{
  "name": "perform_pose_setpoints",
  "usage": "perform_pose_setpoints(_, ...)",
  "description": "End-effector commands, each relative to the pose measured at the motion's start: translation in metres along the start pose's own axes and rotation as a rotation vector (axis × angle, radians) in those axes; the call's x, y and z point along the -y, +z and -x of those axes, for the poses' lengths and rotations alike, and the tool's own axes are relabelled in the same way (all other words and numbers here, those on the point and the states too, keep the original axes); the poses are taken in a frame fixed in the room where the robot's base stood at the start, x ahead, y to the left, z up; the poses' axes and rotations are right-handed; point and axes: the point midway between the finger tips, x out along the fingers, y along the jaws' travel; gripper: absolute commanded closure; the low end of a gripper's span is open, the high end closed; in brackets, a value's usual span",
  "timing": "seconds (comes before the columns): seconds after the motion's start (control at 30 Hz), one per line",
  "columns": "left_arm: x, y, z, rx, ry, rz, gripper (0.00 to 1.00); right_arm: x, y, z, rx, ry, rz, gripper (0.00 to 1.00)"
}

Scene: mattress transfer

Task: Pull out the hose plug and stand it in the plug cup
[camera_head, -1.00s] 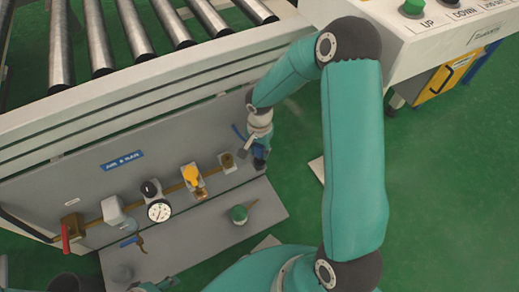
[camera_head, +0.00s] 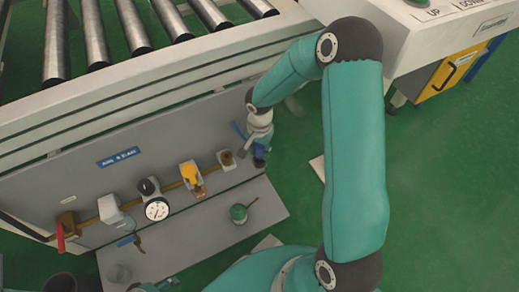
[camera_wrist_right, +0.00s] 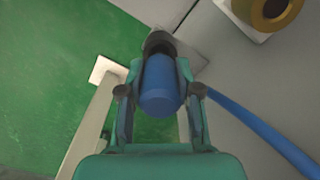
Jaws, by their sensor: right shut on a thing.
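My right gripper (camera_head: 259,157) is beside the right end of the grey panel, just right of the brass port (camera_head: 227,158). In the right wrist view my right gripper (camera_wrist_right: 160,98) is shut on the blue hose plug (camera_wrist_right: 160,88), which has a dark collar at its far end. The plug is apart from the brass port (camera_wrist_right: 268,10), whose ring shows at the top right. A blue hose (camera_wrist_right: 262,132) runs off to the lower right. Teal parts at the bottom left edge may be my left arm; its jaws cannot be made out. I cannot tell which item is the plug cup.
The panel carries a red-handled valve (camera_head: 61,235), a gauge (camera_head: 157,210) and a yellow fitting (camera_head: 190,176). A green-topped item (camera_head: 238,213) and a grey round piece (camera_head: 118,273) sit on the shelf (camera_head: 185,235). Rollers (camera_head: 95,35) lie behind. Green floor is open at right.

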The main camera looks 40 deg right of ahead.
Motion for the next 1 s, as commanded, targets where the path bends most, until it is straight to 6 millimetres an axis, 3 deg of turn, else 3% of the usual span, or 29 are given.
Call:
perform_pose_setpoints(0.93, 0.008, 0.000, -0.023, 0.000, 0.000, 0.000, 0.39, 0.000, 0.000, -0.021, 0.000, -0.001, 0.000, 1.00)
perform_pose_setpoints(0.97, 0.008, 0.000, -0.022, 0.000, 0.000, 0.000, 0.39, 0.000, 0.000, -0.019, 0.000, -0.001, 0.000, 0.62)
perform_pose_setpoints(1.0, 0.008, 0.000, -0.022, 0.000, 0.000, 0.000, 0.39, 0.000, 0.000, -0.019, 0.000, -0.001, 0.000, 0.55)
